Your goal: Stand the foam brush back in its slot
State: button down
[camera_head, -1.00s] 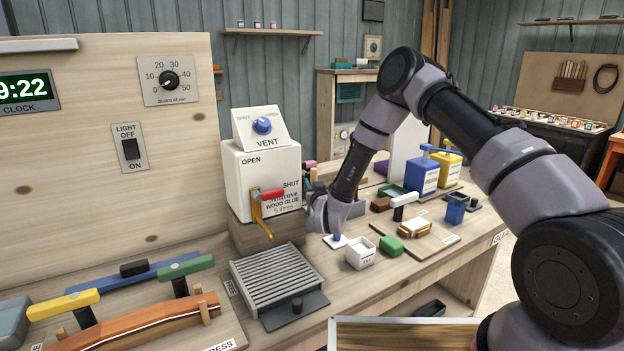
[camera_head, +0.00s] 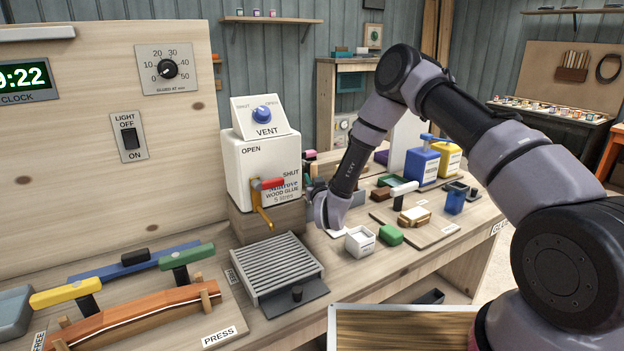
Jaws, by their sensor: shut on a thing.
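My gripper (camera_head: 328,222) is low over the bench, between the glue tank and a small white open box. Its fingers are seen from behind and look shut. The thing between them is hidden by the hand; I take it to be the foam brush, but its shape does not show. A small white card or plate (camera_head: 338,234) lies just under the fingertips. I cannot make out the brush's slot for certain. A blue open-topped holder (camera_head: 455,198) stands farther right on the bench.
The white glue tank (camera_head: 262,175) with its red-handled tap stands left of my gripper. Near its fingers are the white box (camera_head: 360,241) and a green block (camera_head: 390,235). A ridged grey grate (camera_head: 277,266) lies in front. Blue and yellow bottles (camera_head: 422,165) stand behind right.

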jog(key=shift+f, duration=1.35)
jog(key=shift+c, duration=0.2)
grip_release()
notch_tip(320, 180, up, 9)
dwell(1.1)
